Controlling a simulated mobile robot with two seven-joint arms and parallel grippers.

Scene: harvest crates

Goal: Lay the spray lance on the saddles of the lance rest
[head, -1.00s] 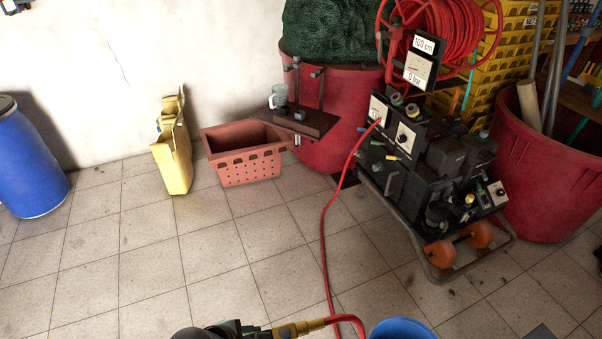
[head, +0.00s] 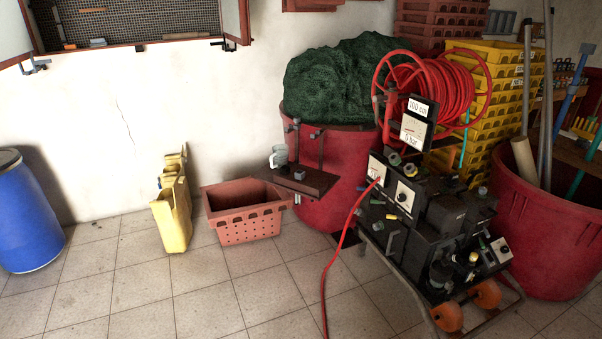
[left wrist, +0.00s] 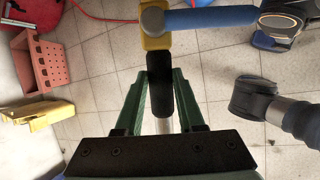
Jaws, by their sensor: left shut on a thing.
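The spray lance shows in the left wrist view, with a yellow body (left wrist: 155,32), a blue tube running right and a black grip. My left gripper (left wrist: 164,75) has green fingers shut on the black grip. The lance's far end is not clear. In the head view, what looks like the lance rest (head: 318,184) is a dark brown plate with two upright posts in front of the large red tub. A small dark piece tops each post. No lance lies on it. Neither gripper shows in the head view.
A grey jug (head: 279,157) stands on the plate's left side. The pump cart (head: 440,215) with a red hose is on the right. The tiled floor in front is mostly clear.

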